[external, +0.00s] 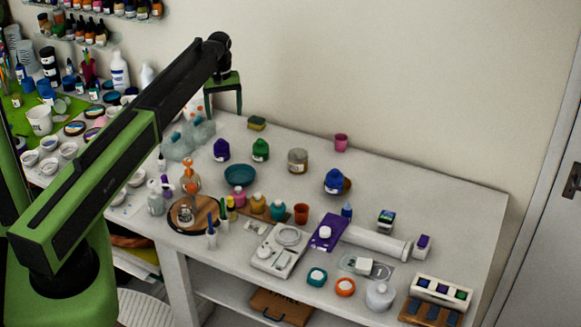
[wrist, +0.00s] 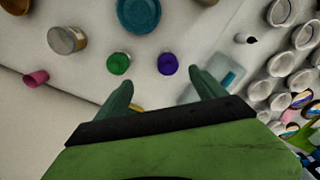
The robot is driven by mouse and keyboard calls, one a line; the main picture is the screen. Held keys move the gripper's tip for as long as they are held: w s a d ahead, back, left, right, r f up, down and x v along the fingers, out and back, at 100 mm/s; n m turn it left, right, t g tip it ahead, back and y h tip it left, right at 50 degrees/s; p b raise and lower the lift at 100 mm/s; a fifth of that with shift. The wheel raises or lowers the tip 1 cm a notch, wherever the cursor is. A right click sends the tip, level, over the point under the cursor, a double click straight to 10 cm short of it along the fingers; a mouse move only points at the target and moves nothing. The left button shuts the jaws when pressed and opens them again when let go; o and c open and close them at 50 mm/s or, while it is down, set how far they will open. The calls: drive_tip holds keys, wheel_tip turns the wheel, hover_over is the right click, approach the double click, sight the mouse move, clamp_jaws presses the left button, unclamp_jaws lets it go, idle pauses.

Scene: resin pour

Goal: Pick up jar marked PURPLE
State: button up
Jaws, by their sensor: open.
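The purple jar (external: 221,150) stands upright on the back part of the white table in the external view, left of a green jar (external: 260,150). No marking can be read on it. My gripper (external: 225,112) is open and empty, pointing down above and behind the purple jar, apart from it. In the wrist view the purple jar (wrist: 167,64) lies just beyond the gap between the open fingers of my gripper (wrist: 160,88). The green jar (wrist: 119,63) is beside it there, past the left finger.
A teal bowl (external: 240,175) stands in front of the jars. A clear container (external: 185,140) is to the left, a grey-lidded jar (external: 298,160) to the right. A yellow-green sponge (external: 257,123) lies behind. Bare table (external: 400,195) shows toward the right.

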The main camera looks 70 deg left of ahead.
sight(219, 148)
drive_tip(key=shift+n, duration=0.3)
drive_tip(key=f+b, duration=0.4)
drive_tip(key=s+a+f+b, duration=0.1)
drive_tip(key=f+b, duration=0.3)
drive_tip(key=a+f+b, duration=0.1)
drive_tip(key=f+b, duration=0.2)
drive_tip(key=b, duration=0.1)
drive_tip(key=shift+s+a+f, duration=0.2)
drive_tip(key=shift+s+f, duration=0.1)
drive_tip(key=shift+f, duration=0.1)
wheel_tip(219, 148, down, 6)
drive_tip(key=b, duration=0.6)
drive_tip(key=shift+w+a+r, duration=0.1)
drive_tip(key=shift+w+r, duration=0.05)
drive_tip(key=shift+r, duration=0.25)
drive_tip(key=c, duration=1.6)
